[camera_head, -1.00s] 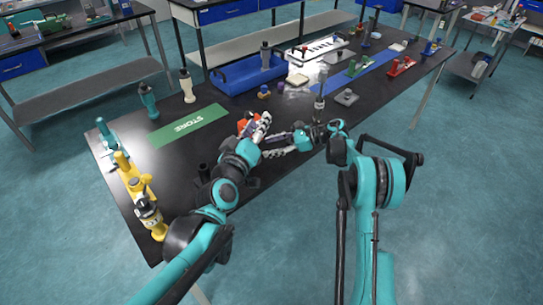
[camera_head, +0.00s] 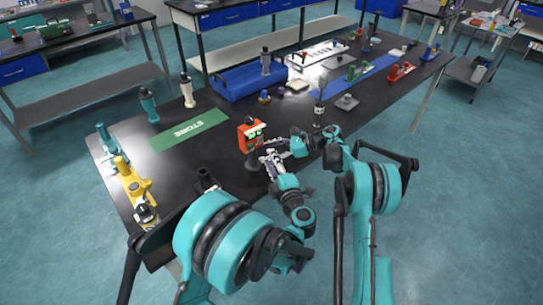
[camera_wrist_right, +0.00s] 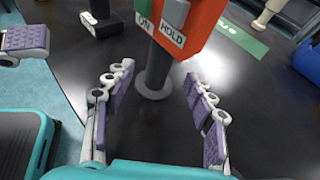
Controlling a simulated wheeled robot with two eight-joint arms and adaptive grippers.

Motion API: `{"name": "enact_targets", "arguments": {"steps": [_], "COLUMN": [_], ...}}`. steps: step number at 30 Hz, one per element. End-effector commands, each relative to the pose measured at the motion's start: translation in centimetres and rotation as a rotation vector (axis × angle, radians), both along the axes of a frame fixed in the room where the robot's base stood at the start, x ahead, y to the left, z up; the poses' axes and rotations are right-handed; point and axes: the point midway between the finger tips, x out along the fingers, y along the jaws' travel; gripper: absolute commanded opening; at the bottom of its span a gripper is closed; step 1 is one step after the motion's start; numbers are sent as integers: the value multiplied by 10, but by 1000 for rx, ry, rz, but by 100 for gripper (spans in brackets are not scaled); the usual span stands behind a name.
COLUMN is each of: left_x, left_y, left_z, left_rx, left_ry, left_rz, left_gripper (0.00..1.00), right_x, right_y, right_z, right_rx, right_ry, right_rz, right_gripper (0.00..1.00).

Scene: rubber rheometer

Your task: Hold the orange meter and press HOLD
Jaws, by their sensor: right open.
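The orange meter (camera_head: 250,132) stands upright on a dark post near the front edge of the table, its display lit green. In the right wrist view the lower part of the orange meter (camera_wrist_right: 207,22) shows, with ON and HOLD labels; its top is cut off. My right gripper (camera_wrist_right: 160,92) is open, with its fingers spread to either side of the post and round base, below the meter's body. My left gripper (camera_head: 268,161) is close in front of the meter, overlapping the right one in the head view. A purple-padded finger at the wrist view's left edge seems to be its own.
A green STORE mat (camera_head: 190,129) lies empty left of the meter. A blue tray (camera_head: 235,82) stands behind. Yellow equipment (camera_head: 132,182) is at the left end, and a dark cylinder (camera_head: 206,177) stands near the front edge. A blue strip (camera_head: 372,68) lies to the right.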

Motion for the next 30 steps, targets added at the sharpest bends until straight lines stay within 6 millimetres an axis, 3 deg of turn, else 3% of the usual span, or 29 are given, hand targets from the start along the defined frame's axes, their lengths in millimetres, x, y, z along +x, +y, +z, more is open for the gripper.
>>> {"name": "enact_targets", "arguments": {"steps": [10, 22, 23, 29, 30], "left_x": [0, 0, 0, 0, 0], "left_y": [0, 0, 0, 0, 0], "left_z": [1, 1, 1, 1, 1], "left_rx": [1, 2, 2, 2, 2], "left_ry": [-2, -2, -2, -2, -2], "left_rz": [-1, -2, -2, -2, -2], "left_gripper": [34, 34, 34, 34, 34], "right_x": [9, 11, 11, 11, 11], "right_y": [48, 57, 57, 57, 57], "right_z": [-20, -24, -24, -24, -24], "right_rx": [0, 0, 0, 0, 0], "right_ry": [0, 0, 0, 0, 0], "right_rz": [2, 1, 1, 1, 1], "right_gripper": [55, 55, 52, 0, 0]}}
